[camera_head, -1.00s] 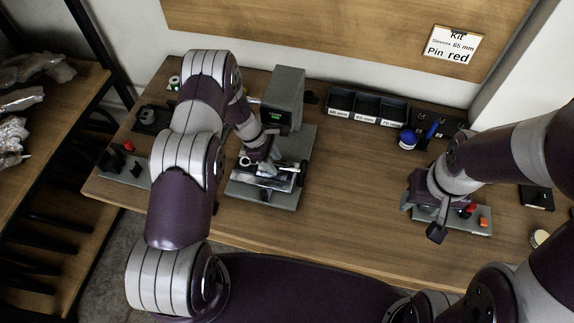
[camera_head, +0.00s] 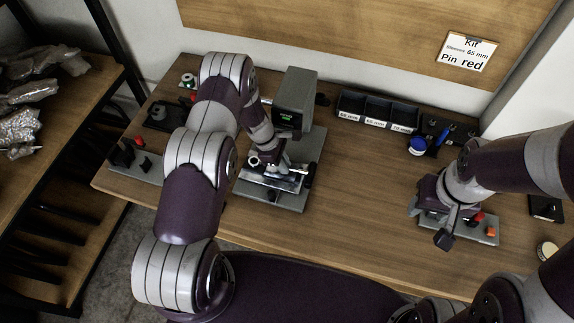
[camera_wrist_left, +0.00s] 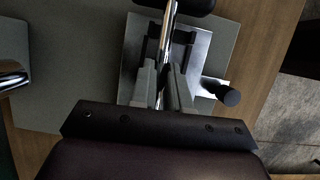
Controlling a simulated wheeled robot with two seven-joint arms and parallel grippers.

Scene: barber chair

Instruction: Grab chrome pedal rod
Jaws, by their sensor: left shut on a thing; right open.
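The chrome pedal rod (camera_wrist_left: 167,42) shows in the left wrist view as a bright shaft with a black end at the top. My left gripper (camera_wrist_left: 164,72) is shut on it, with a grey finger on each side. In the head view, my left gripper (camera_head: 272,165) is at the grey machine's silver fixture (camera_head: 262,182); the rod is too small to make out clearly there. My right gripper (camera_head: 448,222) is open over a small grey plate (camera_head: 487,236) at the right; its fingers are partly hidden.
The grey machine (camera_head: 295,98) with a green display stands behind the fixture. Black bins (camera_head: 377,108) and a blue-lidded jar (camera_head: 417,146) are at the back. Red and orange pieces (camera_head: 490,231) lie on the right plate. The middle of the table (camera_head: 350,200) is clear.

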